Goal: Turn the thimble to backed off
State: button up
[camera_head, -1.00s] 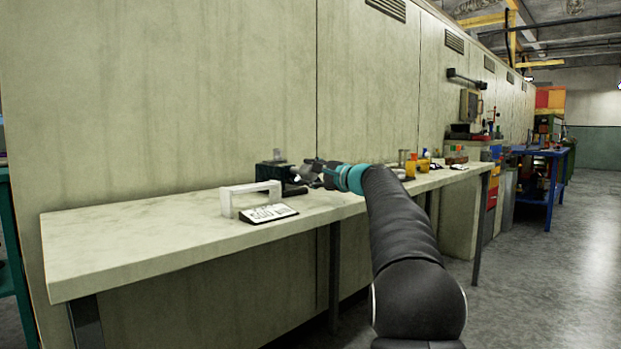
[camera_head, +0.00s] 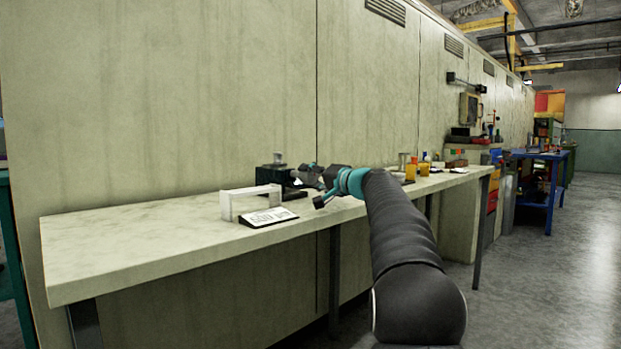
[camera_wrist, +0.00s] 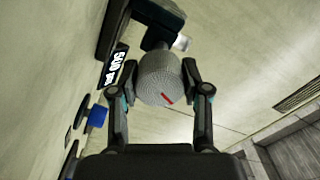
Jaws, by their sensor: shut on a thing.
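The thimble (camera_wrist: 158,80) is a grey knurled drum with a red mark near its lower right edge in the wrist view. My gripper (camera_wrist: 160,84) has its two fingers shut on it, one on each side. The dark micrometer body (camera_wrist: 160,15) lies beyond the thimble, with a small display beside it. In the head view my gripper (camera_head: 309,177) reaches the right side of the dark device (camera_head: 270,177) on the bench. The thimble itself is too small to make out there.
Yellow containers (camera_head: 411,172) stand further right. A blue button (camera_wrist: 97,117) shows left of my gripper. The bench's left part is clear.

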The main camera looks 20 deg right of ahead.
jog(key=shift+n, duration=0.5)
jog(key=o, duration=1.1)
jog(key=shift+o, duration=0.2)
jog(key=v, duration=1.2)
jog(key=shift+r, duration=0.15)
